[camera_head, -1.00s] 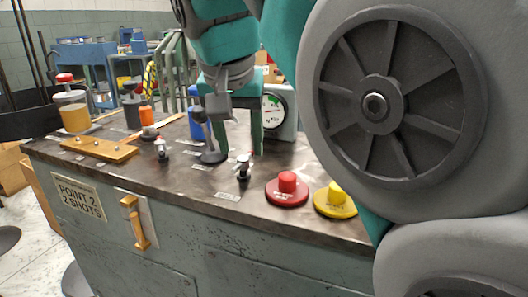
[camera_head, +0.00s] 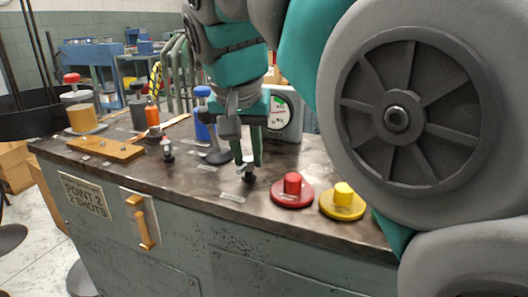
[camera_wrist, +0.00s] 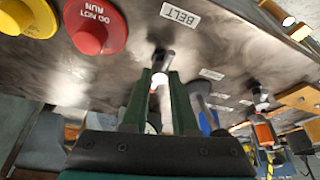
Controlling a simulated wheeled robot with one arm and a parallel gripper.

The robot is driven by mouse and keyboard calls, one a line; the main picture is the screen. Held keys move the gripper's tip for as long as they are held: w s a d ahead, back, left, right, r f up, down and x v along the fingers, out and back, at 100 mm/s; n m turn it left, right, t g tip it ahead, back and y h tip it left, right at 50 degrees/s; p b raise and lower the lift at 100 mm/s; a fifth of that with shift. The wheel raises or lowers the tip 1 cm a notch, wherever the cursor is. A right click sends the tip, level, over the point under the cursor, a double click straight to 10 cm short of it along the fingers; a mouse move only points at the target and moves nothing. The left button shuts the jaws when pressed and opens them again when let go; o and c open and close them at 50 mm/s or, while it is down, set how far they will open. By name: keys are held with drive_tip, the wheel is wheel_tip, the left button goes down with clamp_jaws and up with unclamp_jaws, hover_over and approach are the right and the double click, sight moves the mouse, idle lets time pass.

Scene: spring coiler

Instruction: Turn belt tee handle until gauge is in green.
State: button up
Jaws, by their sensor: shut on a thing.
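The belt tee handle (camera_head: 248,174) is a small metal T on a dark base on the bench top, behind a small white label. In the wrist view, the handle (camera_wrist: 161,62) stands beside the BELT label (camera_wrist: 180,14). My gripper (camera_head: 247,163) points down over it, shut on its crossbar; in the wrist view the fingertips (camera_wrist: 160,76) lie on either side of a bright bar end. The fingers hide part of the handle. The gauge (camera_head: 280,110) has a white dial with a green patch, behind and right of my gripper. Its needle is too small to read.
A red button (camera_head: 292,186) and a yellow button (camera_head: 342,198) stand right of the handle. A second small tee (camera_head: 167,152) is to the left. A blue-topped lever (camera_head: 204,120) stands close behind my gripper. The bench front edge is clear.

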clamp_jaws()
drive_tip(key=shift+r+n, duration=0.1)
drive_tip(key=shift+n, duration=0.2)
drive_tip(key=n+y+p, duration=0.1)
drive_tip(key=n+p, duration=0.1)
drive_tip(key=n, duration=0.1)
drive_tip(key=shift+d+n+y, duration=0.15)
drive_tip(key=shift+n+y, duration=0.15)
drive_tip(key=shift+y, duration=0.1)
drive_tip(key=n+y+p, duration=0.1)
drive_tip(key=n, duration=0.1)
drive_tip(key=n+g+p, duration=0.1)
drive_tip(key=n, duration=0.2)
drive_tip(key=shift+w+d+y, duration=0.1)
drive_tip(key=shift+y, duration=0.3)
drive_tip(key=shift+n, duration=0.4)
drive_tip(key=o, duration=0.8)
unclamp_jaws()
drive_tip(key=shift+g, duration=0.3)
